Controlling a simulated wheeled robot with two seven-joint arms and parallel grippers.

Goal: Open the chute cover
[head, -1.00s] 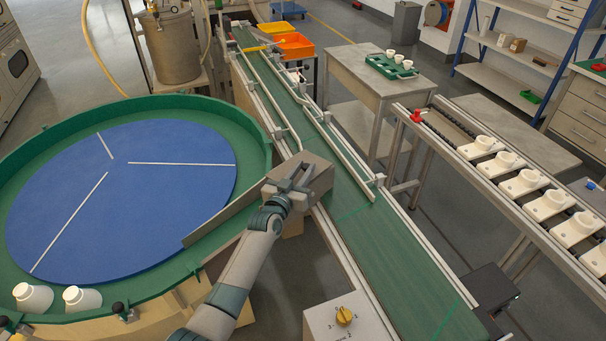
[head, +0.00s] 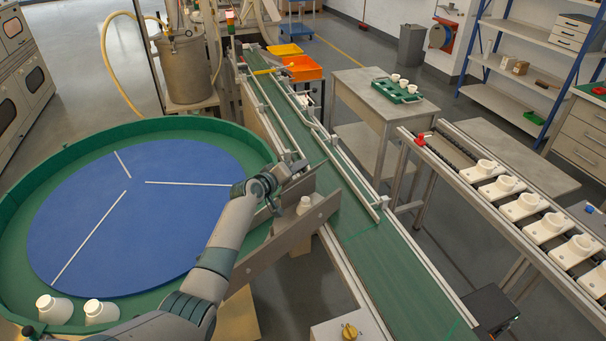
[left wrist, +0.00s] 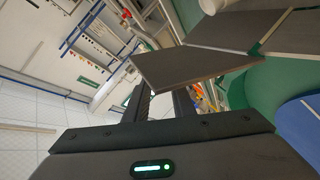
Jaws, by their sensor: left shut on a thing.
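The chute (head: 285,240) runs from the round green-rimmed table to the green conveyor, and its grey side wall shows. My left gripper (head: 291,174) is above the chute and shut on the chute cover (head: 312,174), a thin dark grey plate. The cover is raised and tilted, apart from the chute's top at the conveyor end. A white bottle-like piece (head: 303,205) stands in the uncovered chute. In the left wrist view the cover (left wrist: 190,65) is between my fingers, with the white piece (left wrist: 212,5) beyond it. My right gripper is not in view.
The blue disc (head: 140,215) carries white divider strips, with two white pieces (head: 75,311) at its front rim. The conveyor (head: 390,265) has guide rails close to the chute's end. A box with a yellow knob (head: 349,331) stands at the front.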

